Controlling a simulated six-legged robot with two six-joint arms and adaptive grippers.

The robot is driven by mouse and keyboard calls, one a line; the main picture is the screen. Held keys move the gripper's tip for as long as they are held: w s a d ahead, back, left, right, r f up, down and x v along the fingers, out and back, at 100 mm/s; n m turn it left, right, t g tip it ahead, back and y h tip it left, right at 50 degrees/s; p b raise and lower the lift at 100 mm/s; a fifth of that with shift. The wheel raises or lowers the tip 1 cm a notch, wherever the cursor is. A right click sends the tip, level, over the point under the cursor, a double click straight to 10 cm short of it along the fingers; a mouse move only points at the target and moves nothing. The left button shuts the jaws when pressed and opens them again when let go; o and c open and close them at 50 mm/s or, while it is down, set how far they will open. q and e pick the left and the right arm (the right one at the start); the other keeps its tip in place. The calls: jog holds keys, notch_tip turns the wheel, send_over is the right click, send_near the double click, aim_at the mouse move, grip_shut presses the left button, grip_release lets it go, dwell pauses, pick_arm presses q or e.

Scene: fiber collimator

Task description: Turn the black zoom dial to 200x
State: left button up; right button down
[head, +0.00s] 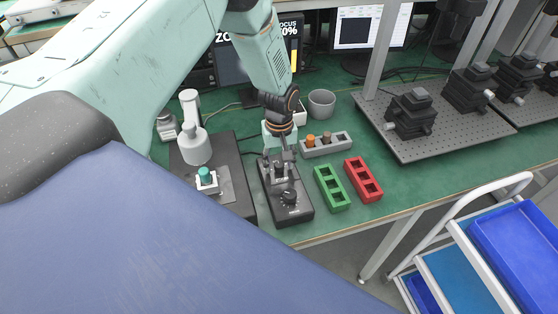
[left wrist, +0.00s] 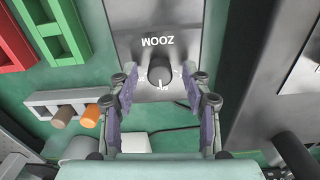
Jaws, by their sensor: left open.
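The black zoom dial (left wrist: 160,73) sits on a dark control box (head: 299,212), below the upside-down label ZOOM in the left wrist view. My left gripper (left wrist: 165,88) is open, with one finger on each side of the dial. I see a gap between the dial and the fingers. In the head view the left gripper (head: 279,160) points down over the far end of the box and partly hides this dial. A second dial (head: 289,196) stands nearer the front edge of the box. The monitor (head: 228,65) behind is partly covered by my arm, so the zoom value cannot be read.
A grey holder (head: 340,147) with orange and brown pegs, a green block (head: 331,188) and a red block (head: 363,180) lie right of the box. Left of it is a dark platform with a white bottle (head: 195,147). A grey cup (head: 321,103) stands behind.

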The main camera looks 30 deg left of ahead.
pick_arm(q)
jog(key=shift+d+r, duration=0.1)
jog(key=shift+d, duration=0.05)
jog(key=shift+c, duration=0.5)
jog(key=shift+a, duration=0.3)
jog(key=c, duration=0.5)
jog(key=shift+d, duration=0.15)
grip_shut()
jog(key=shift+s, duration=0.1)
jog(key=o, duration=0.6)
grip_release()
jog(key=shift+c, duration=0.2)
jog(key=shift+o, duration=0.2)
